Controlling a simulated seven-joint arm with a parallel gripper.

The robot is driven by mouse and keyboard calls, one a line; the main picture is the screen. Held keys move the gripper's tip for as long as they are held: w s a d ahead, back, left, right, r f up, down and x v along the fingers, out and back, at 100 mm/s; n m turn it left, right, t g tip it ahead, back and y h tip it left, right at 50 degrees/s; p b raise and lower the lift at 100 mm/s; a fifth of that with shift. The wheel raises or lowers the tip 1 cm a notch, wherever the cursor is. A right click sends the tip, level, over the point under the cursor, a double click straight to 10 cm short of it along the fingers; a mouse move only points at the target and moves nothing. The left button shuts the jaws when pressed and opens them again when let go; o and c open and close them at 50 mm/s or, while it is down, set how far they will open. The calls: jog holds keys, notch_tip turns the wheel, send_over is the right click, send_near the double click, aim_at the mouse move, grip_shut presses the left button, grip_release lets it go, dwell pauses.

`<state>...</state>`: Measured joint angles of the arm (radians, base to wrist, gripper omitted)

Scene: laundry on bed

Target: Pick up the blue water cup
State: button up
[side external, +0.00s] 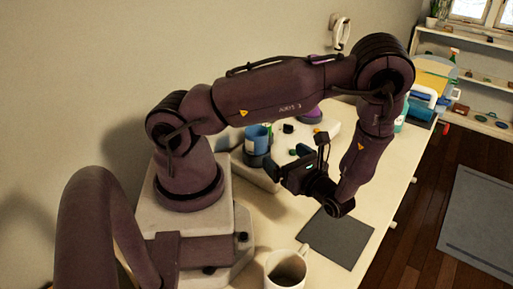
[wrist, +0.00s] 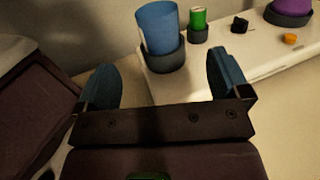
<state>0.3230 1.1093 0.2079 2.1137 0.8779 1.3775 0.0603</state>
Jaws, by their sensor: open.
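The blue water cup (side external: 257,138) stands upright in a dark round holder (side external: 257,159) on a pale raised tray, beyond my gripper. In the wrist view the blue cup (wrist: 158,27) and its dark holder (wrist: 166,55) show ahead, between and past the fingertips. My gripper (side external: 284,174) is open and empty, above the table and apart from the cup. In the wrist view my gripper's two blue-grey fingers (wrist: 160,82) stand wide apart with nothing between them.
On the pale tray (wrist: 215,65) stand a green container (wrist: 198,19), a small black piece (wrist: 239,25), an orange piece (wrist: 289,38) and a purple item (wrist: 290,8). A white mug (side external: 286,269) and a grey mat (side external: 337,237) lie nearer on the table.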

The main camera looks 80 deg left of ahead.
aim_at(251, 129)
jog(key=x, duration=1.2)
jog(key=shift+s+a, duration=0.25)
jog(key=c, duration=1)
notch_tip(251, 129, up, 18)
